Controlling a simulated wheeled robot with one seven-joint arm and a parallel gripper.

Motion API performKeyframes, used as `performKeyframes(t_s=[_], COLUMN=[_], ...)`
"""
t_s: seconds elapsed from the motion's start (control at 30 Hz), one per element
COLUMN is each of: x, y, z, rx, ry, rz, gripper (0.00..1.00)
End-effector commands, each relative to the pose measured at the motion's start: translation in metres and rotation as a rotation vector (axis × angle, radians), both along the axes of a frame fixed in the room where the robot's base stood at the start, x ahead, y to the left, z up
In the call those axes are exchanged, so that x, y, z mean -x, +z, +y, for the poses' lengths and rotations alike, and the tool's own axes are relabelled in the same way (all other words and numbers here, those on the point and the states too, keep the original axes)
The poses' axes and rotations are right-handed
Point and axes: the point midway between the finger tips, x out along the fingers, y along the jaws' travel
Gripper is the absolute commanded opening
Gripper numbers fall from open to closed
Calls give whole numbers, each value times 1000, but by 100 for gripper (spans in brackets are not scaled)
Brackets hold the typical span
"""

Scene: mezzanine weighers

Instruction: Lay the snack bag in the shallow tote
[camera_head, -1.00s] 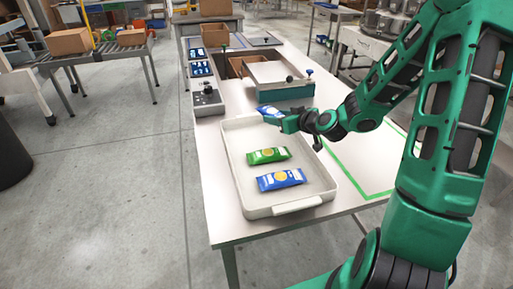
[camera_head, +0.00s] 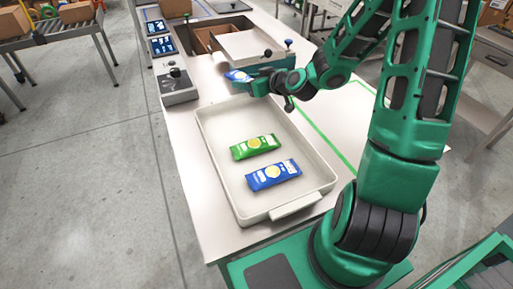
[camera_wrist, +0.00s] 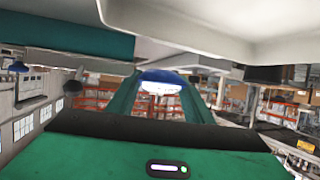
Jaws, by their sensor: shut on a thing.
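A blue snack bag (camera_head: 238,76) is held in my gripper (camera_head: 252,82), above the far end of the shallow tote. The held bag also shows as a blue and white end between the fingers in the wrist view (camera_wrist: 160,82). The shallow tote (camera_head: 214,153) is a pale tray on the table. A green bag (camera_head: 255,147) and another blue bag (camera_head: 273,175) lie flat in its near half. The far half of the tote floor is bare. My gripper hides part of the held bag.
A teal-sided weigher (camera_head: 266,72) with a pale top stands just beyond the tote. A grey control box (camera_head: 177,86) and screens sit at the table's left edge. A green tape line (camera_head: 325,139) runs along the tote's right side.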

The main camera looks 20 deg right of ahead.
Motion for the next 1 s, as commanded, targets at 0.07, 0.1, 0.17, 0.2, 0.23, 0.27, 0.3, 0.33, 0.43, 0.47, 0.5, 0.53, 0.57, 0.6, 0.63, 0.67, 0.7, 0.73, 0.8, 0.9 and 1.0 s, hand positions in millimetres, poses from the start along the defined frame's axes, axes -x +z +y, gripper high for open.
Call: performKeyframes(t_s=[0.07,0.1,0.17,0.2,0.23,0.27,0.3,0.33,0.43,0.47,0.5,0.53,0.57,0.6,0.63,0.67,0.7,0.73,0.8,0.9,1.0], x=[2,4,9,14,19,25,34,40,65,72,82,91,99,110,119,127,137,145,162,180,192], y=[-3,-6,-9,-12,-14,-15,-16,-16,-13,-12,-10,-8,-5,-2,1,3,6,9,14,20,24], z=[7,11,20,28,35,44,54,62,83,88,95,99,104,108,111,113,116,117,119,119,118], rx=[-4,-5,-7,-9,-10,-10,-9,-9,-7,-5,-4,-4,-4,-4,-3,-3,-3,-3,-3,-4,-5], ry=[26,47,96,141,183,235,306,357,525,574,640,689,740,804,852,896,955,997,1084,1179,1239], rz=[2,4,5,5,5,4,3,1,1,0,-1,0,-1,0,0,1,1,1,2,5,6], gripper=[24,24,24,24,24,24,24,24,24,24,24,24,24,24,24,24,24,24,24,24,24])
